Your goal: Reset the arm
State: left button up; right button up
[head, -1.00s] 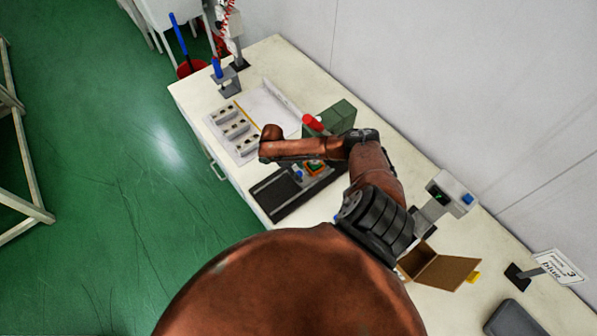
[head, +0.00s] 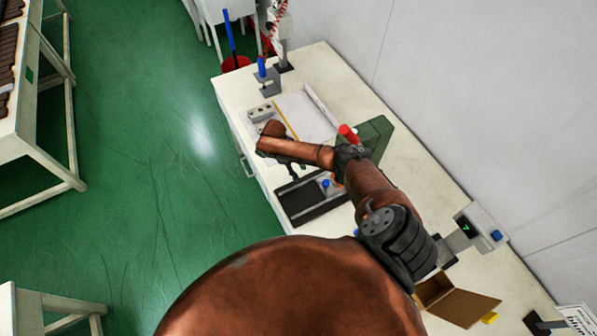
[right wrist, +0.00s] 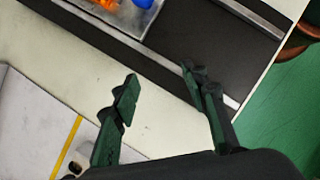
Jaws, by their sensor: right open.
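My right arm reaches from the bottom of the head view over the white workbench (head: 411,160). My right gripper (head: 297,172) hangs below the arm, partly hidden by it, over the bench's front side. In the right wrist view the right gripper (right wrist: 165,85) has its two dark green fingers apart with nothing between them. My left gripper does not show in either view.
A green machine with a red handle (head: 348,134) stands close beside my arm. A dark fixture (head: 310,203) lies below it. An open cardboard box (head: 460,300) and a small display unit (head: 478,228) are at right. Green floor (head: 140,190) lies open at left.

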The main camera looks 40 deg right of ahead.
aim_at(323, 184)
jog(key=shift+w+a, duration=0.15)
jog(key=shift+w, duration=0.1)
dwell(0.4)
jog(key=s+d, duration=0.2)
jog(key=s, duration=0.1)
jog(key=s+d, duration=0.2)
jog(key=s, duration=0.1)
jog(key=s+d, duration=0.2)
jog(key=s, duration=0.1)
jog(key=shift+s+d, duration=0.15)
jog(key=shift+d, duration=0.05)
jog(key=shift+s+f, duration=0.45)
jog(key=shift+f, duration=0.15)
jog(key=shift+w+a, duration=0.15)
jog(key=shift+a, duration=0.65)
